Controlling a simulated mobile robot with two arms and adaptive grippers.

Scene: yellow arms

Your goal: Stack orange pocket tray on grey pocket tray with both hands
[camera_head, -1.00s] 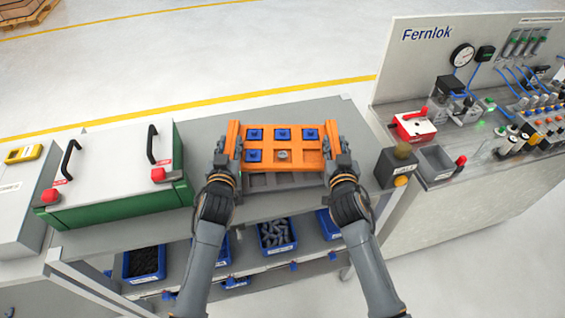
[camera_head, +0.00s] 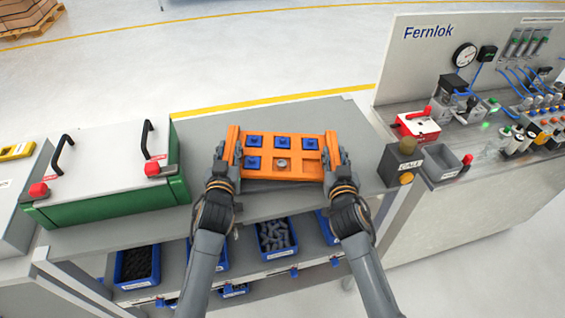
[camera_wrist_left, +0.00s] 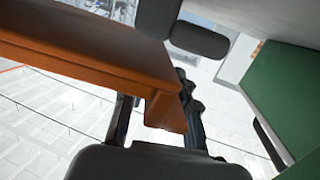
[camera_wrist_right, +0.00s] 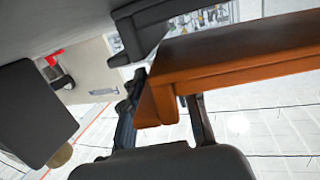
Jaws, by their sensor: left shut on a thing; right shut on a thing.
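The orange pocket tray (camera_head: 282,172) is held level between my two grippers in the head view. It carries several blue square parts (camera_head: 283,142) and one round grey part (camera_head: 282,163). My left gripper (camera_head: 232,162) is shut on its left end; the tray also shows in the left wrist view (camera_wrist_left: 90,70). My right gripper (camera_head: 332,162) is shut on its right end, and the tray shows in the right wrist view (camera_wrist_right: 240,55). The grey pocket tray (camera_head: 280,186) is almost wholly hidden beneath the orange one; only a thin front strip shows. I cannot tell whether the trays touch.
A green-fronted box with black handles (camera_head: 110,180) stands on the bench to the left. A dark box with an orange button (camera_head: 402,165) stands at the right. Blue bins (camera_head: 137,264) sit on the shelf below. Bench top behind the tray is clear.

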